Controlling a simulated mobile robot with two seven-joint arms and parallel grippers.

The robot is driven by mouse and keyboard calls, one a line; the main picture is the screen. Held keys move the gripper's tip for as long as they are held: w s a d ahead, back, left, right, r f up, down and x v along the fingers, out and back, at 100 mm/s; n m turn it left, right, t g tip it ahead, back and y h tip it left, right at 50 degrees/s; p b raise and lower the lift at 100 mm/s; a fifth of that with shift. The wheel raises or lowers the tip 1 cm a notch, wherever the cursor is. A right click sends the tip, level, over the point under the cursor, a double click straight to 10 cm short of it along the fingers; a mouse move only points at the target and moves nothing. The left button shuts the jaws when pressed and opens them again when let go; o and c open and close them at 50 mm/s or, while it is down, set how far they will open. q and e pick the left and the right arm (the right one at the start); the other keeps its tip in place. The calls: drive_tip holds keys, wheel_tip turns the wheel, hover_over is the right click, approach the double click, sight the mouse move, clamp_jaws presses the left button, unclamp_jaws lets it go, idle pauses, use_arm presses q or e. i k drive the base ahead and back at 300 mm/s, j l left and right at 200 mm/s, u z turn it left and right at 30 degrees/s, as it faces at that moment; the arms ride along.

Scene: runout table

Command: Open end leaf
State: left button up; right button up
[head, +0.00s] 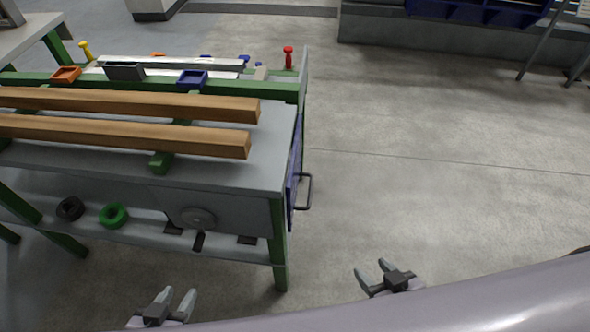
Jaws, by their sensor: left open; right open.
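The runout table (200,172) stands at the left with a grey top and green legs. On its right end a blue panel (294,168), which looks like the end leaf, hangs upright against the end. A dark bar handle (308,191) sticks out from it to the right. My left gripper (179,291) is open and empty at the bottom, in front of the table. My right gripper (370,267) is open and empty over the floor, to the right of and nearer than the handle. Neither gripper touches the table or the leaf.
Two wooden beams (130,131) lie along the tabletop. Behind them are an orange tray (66,74), a blue tray (192,77), a yellow knob (85,48) and a red knob (288,56). The lower shelf holds rings (113,215). The floor (440,170) right of the table is clear.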

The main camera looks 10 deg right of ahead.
sight(304, 174)
drive_tip(key=l, duration=0.45)
drive_tip(key=i+l+u, duration=0.1)
drive_tip(key=l, duration=0.45)
drive_tip(key=l+u, duration=0.1)
drive_tip(key=l, duration=0.45)
drive_tip(key=i, duration=0.05)
